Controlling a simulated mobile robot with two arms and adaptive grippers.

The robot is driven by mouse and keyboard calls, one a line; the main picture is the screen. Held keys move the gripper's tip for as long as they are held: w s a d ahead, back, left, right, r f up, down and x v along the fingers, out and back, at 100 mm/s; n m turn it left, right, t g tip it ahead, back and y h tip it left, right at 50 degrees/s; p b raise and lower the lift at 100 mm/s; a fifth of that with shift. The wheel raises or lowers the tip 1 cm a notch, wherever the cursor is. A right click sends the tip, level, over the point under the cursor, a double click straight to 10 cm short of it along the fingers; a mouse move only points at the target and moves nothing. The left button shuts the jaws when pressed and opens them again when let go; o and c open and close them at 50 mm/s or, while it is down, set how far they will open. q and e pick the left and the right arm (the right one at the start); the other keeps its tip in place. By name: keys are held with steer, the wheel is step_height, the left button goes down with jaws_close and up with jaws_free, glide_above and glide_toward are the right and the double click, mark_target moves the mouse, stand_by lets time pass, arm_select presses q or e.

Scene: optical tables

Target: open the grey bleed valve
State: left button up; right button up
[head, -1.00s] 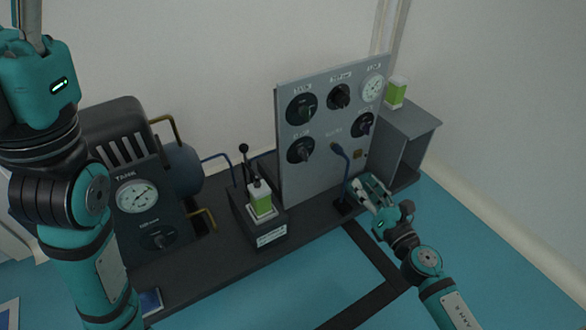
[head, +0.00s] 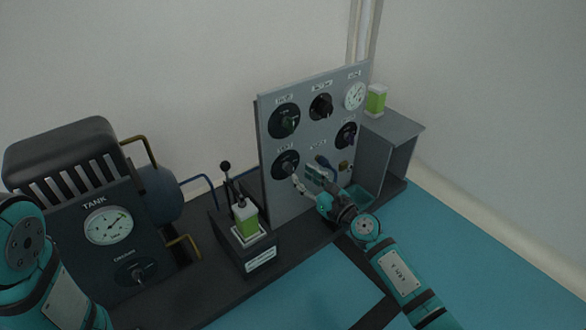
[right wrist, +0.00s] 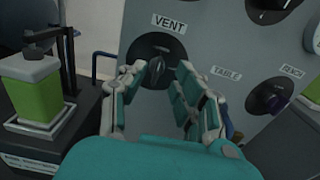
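The upright grey panel (head: 305,140) carries several round black dials with handles. The lower-left dial, labelled VENT (right wrist: 157,55), has a dark grey handle; it also shows in the head view (head: 285,163). I cannot read a label saying bleed. My right gripper (head: 307,178) is in front of the panel's lower part, just right of and below the VENT dial. In the right wrist view its fingers (right wrist: 166,72) are apart, with the VENT handle appearing between the tips. Contact cannot be told. My left arm is at the left edge; its gripper is outside the view.
A black box with a green-and-white block (head: 246,222) and a black lever (head: 227,182) stands left of the panel. The tank unit (head: 95,215), with a gauge and a knob, is further left. A grey open shelf (head: 390,150) stands right, holding another green block (head: 376,99).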

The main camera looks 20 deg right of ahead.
mark_target(293, 168)
steer(key=b+x, duration=0.1)
steer(key=x, duration=0.4)
steer(key=shift+w+a, duration=0.1)
steer(key=shift+w, duration=0.05)
jaws_close()
